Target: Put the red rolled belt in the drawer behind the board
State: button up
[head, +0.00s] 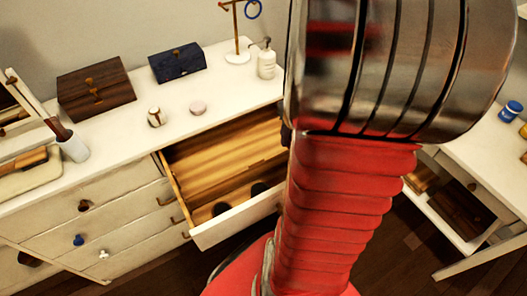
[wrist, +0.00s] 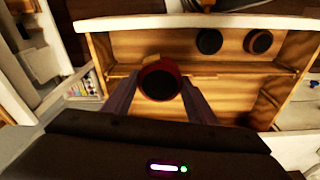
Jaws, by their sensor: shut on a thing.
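The red rolled belt (wrist: 160,83), a small roll with a dark middle, is between the fingertips of my gripper (wrist: 160,79) in the wrist view. My gripper is shut on it and holds it over the open drawer (head: 238,222). A thin wooden board (wrist: 225,68) runs across inside the drawer in the wrist view. The belt overlaps the board's line and the compartment away from the drawer front; its height above the floor is unclear. In the head view my arm hides the gripper and belt.
Two dark round rolls (wrist: 210,41) (wrist: 259,41) lie in the compartment next to the drawer front. The dresser top holds a brown box (head: 95,88), a blue box (head: 178,62), a white bottle (head: 266,62) and small jars.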

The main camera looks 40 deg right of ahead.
jog(key=w+a+n, duration=0.3)
jog(key=w+a, duration=1.6)
jog(key=w, duration=0.4)
jog(key=shift+n+y, duration=0.3)
jog(key=shift+n, duration=0.5)
jog(key=w+a, duration=0.1)
jog(key=a, duration=0.2)
jog(key=w+a+f, duration=0.1)
jog(key=w+a, duration=0.1)
jog(key=a, duration=0.2)
jog(key=w+a, duration=0.2)
jog(key=a, duration=0.2)
jog(key=shift+w+a+f, duration=0.15)
jog(key=shift+f, duration=0.1)
